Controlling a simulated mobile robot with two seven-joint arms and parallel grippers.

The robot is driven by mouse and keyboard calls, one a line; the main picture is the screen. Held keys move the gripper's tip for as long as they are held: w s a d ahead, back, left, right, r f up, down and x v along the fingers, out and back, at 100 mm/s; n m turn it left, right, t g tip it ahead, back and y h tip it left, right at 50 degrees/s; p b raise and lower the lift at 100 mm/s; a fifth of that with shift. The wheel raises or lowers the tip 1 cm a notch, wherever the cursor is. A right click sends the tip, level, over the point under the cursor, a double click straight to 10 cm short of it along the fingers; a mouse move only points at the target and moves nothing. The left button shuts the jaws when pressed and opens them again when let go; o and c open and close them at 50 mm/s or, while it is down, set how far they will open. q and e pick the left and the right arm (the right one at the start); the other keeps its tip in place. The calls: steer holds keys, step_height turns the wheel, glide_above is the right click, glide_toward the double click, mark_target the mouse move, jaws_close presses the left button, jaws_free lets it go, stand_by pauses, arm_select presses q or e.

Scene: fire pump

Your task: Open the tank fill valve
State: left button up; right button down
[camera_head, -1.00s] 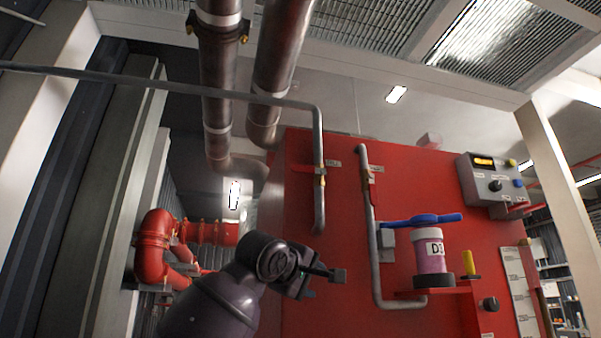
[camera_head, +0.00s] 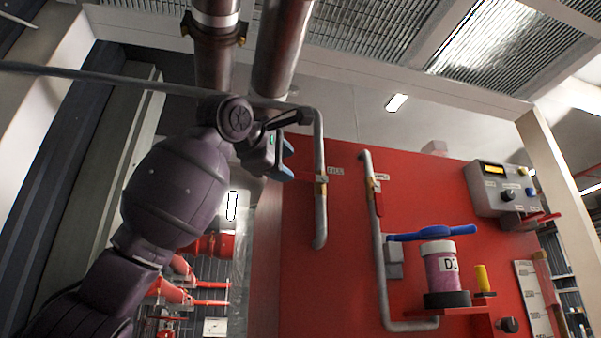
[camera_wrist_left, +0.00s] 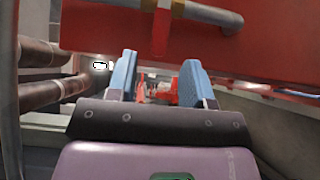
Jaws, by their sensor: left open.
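The tank fill valve (camera_head: 320,188) is a brass fitting on the left grey pipe of the red panel, beside a small label. In the left wrist view its red handle (camera_wrist_left: 160,34) stands crosswise to the pipe, near the top of the picture. My left gripper (camera_head: 287,160) is open and empty, with blue fingertips, up and left of the valve in the head view. In the left wrist view the open fingers (camera_wrist_left: 158,80) show with a gap between them, the handle beyond and above. My right gripper is not in view.
A second grey pipe (camera_head: 379,260) with a red-handled valve (camera_head: 378,198) runs to the right. Beyond it are a pink-and-white container (camera_head: 442,270), a blue handle (camera_head: 432,233) and a control box (camera_head: 502,188). Large pipes (camera_head: 281,50) hang above my left arm.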

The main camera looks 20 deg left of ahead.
mark_target(299, 175)
arm_select(q)
steer(key=w, duration=0.2)
steer(key=w+d+p, duration=0.1)
steer(key=w, duration=0.1)
steer(key=w+p, duration=0.1)
steer(key=w, duration=0.2)
steer(key=shift+w+d, duration=0.1)
steer(key=shift+d, duration=0.05)
jaws_close()
